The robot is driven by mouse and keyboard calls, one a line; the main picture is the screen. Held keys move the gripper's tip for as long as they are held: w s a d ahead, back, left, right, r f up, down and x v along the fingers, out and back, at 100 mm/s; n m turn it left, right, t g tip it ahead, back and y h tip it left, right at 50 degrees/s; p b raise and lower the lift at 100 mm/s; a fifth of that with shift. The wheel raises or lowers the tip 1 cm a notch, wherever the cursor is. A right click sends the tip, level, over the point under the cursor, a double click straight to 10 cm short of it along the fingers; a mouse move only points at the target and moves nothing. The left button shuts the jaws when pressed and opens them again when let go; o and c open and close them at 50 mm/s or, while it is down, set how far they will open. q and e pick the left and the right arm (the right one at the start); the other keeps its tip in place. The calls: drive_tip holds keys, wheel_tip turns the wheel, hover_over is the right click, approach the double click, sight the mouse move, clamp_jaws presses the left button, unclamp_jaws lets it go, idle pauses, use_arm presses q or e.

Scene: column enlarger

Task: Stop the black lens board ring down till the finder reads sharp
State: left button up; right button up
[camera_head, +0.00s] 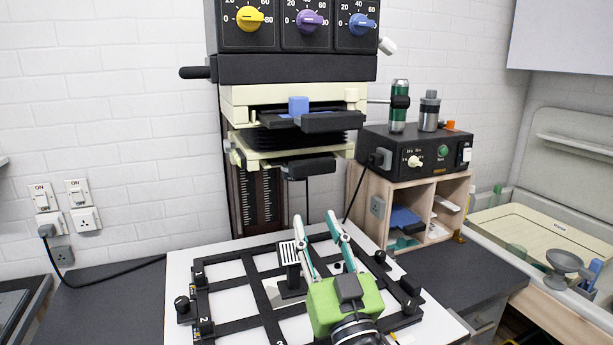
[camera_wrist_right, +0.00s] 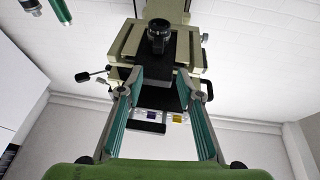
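The enlarger (camera_head: 298,95) stands at the back centre. A black block (camera_head: 308,166), which looks like the lens board front, juts from its lowest cream stage; I see no lens ring in the head view. In the right wrist view, looking up, a round black lens with a ring (camera_wrist_right: 159,34) hangs under the cream stage. My right gripper (camera_head: 314,218) is open and empty below the stage, fingers pointing up; its fingers (camera_wrist_right: 161,76) stand apart below the lens, not touching it. A small black stand with a striped top (camera_head: 290,258), possibly the finder, sits on the easel. My left gripper is out of view.
The black-barred easel (camera_head: 228,327) lies on a white baseboard around my right arm. A black control box (camera_head: 432,150) on a wooden shelf stands right of the enlarger. A sink with a tray (camera_head: 540,228) is at far right. Bare counter (camera_head: 105,295) lies left.

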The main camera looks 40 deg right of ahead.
use_arm(q)
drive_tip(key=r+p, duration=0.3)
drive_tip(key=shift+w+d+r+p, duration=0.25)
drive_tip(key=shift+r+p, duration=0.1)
drive_tip(key=shift+p, duration=0.05)
use_arm(e)
drive_tip(key=x, duration=1.3)
drive_tip(key=shift+w+d, duration=0.2)
drive_tip(key=shift+d, duration=0.05)
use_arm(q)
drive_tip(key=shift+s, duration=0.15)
use_arm(e)
clamp_jaws()
